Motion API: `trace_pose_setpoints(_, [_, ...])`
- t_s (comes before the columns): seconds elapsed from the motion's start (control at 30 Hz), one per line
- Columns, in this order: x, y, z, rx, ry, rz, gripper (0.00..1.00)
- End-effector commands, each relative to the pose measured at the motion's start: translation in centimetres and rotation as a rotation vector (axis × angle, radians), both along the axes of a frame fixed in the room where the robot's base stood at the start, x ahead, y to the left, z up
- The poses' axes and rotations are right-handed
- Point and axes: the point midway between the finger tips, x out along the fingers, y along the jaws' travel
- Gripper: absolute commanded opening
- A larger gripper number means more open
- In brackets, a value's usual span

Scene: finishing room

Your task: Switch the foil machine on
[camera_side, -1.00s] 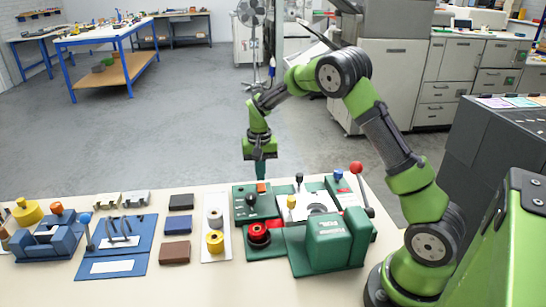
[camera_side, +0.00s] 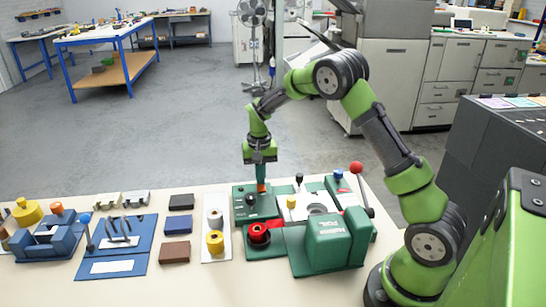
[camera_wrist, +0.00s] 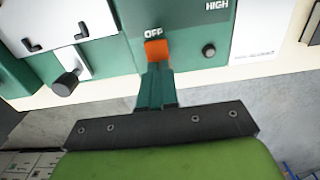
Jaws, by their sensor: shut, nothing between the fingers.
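The green foil machine (camera_side: 335,245) stands on the bench with a flat control panel (camera_side: 244,208) at its left. An orange switch (camera_wrist: 157,50) on this panel sits beside the printed word OFF in the wrist view; it also shows in the side view (camera_side: 261,187). My gripper (camera_side: 261,179) points down at the far edge of the panel, its fingers shut and empty. In the wrist view, the fingertips (camera_wrist: 155,66) are right at the orange switch and overlap its lower part. I cannot tell whether they touch it.
A black knob (camera_side: 251,200) and a red knob (camera_side: 258,231) are close by on the machine. A red-ball lever (camera_side: 357,168) rises at its right. Foil rolls (camera_side: 215,243), dark blocks (camera_side: 175,251) and a blue fixture (camera_side: 118,245) lie to the left.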

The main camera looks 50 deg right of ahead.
Motion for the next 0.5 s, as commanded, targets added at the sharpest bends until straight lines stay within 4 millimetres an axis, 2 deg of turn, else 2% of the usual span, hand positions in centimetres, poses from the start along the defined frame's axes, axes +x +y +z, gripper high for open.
trace_pose_setpoints(0.5, [-0.04, 0.03, -0.52, 0.001, 0.002, 0.0, 0.0])
